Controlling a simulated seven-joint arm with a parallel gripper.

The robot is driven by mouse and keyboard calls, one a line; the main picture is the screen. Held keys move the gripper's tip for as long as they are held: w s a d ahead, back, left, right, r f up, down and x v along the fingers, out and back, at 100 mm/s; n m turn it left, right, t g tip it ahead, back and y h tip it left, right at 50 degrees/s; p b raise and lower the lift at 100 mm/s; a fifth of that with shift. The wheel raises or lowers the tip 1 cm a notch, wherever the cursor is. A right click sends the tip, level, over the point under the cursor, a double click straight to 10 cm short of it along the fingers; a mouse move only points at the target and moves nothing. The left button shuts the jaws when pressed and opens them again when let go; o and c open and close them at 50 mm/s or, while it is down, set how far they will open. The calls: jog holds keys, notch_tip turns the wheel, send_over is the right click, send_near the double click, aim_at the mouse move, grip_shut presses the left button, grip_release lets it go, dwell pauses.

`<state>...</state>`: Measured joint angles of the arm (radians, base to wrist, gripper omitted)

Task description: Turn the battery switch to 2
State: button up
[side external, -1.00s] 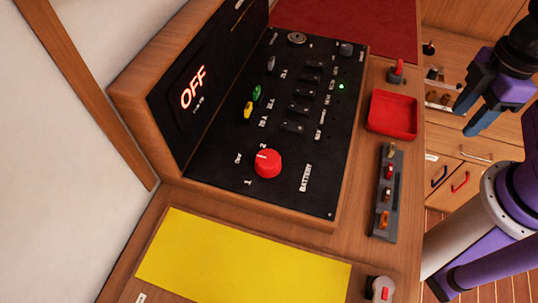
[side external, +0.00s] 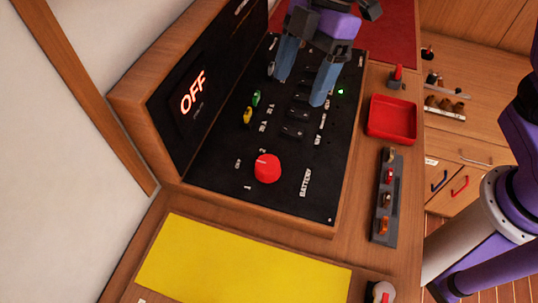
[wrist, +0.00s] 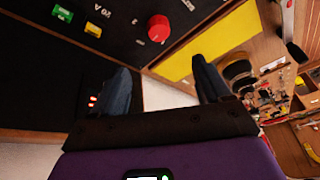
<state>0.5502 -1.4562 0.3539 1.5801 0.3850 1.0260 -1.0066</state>
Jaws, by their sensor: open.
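The red battery switch knob (side external: 267,168) sits at the near end of the black panel (side external: 230,170). Labels OFF, 1 and 2 lie around it, and the lettering BATTERY is to its right. The white mark on the knob is too small to read surely. The knob also shows in the wrist view (wrist: 159,28), beyond my fingers. My gripper (side external: 303,85) is open and empty over the far part of the panel, apart from the knob. It also shows in the wrist view (wrist: 160,88). The display (side external: 192,95) reads OFF in red.
Green (side external: 256,98) and yellow (side external: 247,116) fuses and black rocker switches (side external: 295,130) stand on the panel. A green light (side external: 340,91) is lit. A red tray (side external: 392,119) and a grey fuse strip (side external: 384,200) lie at right. A yellow mat (side external: 240,265) lies in front.

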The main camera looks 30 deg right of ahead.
send_near(268, 163)
jog(key=x, duration=0.9)
jog(key=c, duration=1)
